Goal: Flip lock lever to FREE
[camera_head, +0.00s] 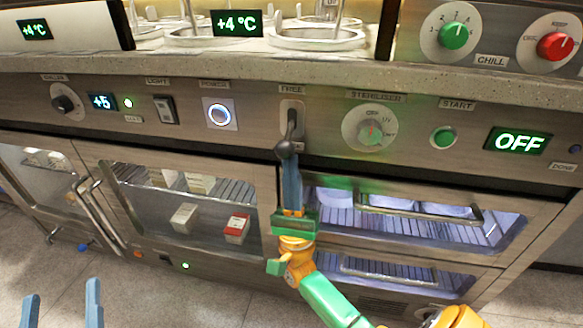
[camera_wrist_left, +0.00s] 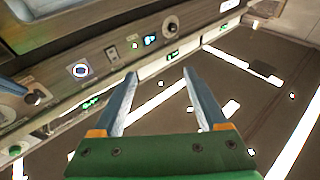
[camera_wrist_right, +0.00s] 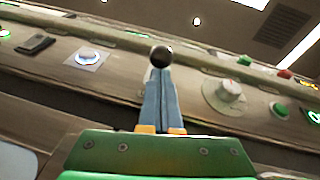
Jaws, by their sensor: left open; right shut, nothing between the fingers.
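The lock lever (camera_head: 290,128) is a dark handle with a round ball knob, set in a pale plate on the steel panel. It points down, away from the FREE label (camera_head: 291,89) above it. A label below the plate is mostly hidden by the lever. My right gripper (camera_head: 289,168) is shut and empty, its fingertips just below the ball knob. In the right wrist view the knob (camera_wrist_right: 160,56) shows at the tips of the closed fingers; I cannot tell whether they touch. My left gripper (camera_head: 62,300) is open and empty, low at the left, away from the panel.
Left of the lever are a round lit button (camera_head: 219,114) and a rocker switch (camera_head: 165,109). Right of it are the steriliser dial (camera_head: 370,129) and green start button (camera_head: 443,137). A counter edge (camera_head: 330,68) overhangs above; glass doors and drawers lie below.

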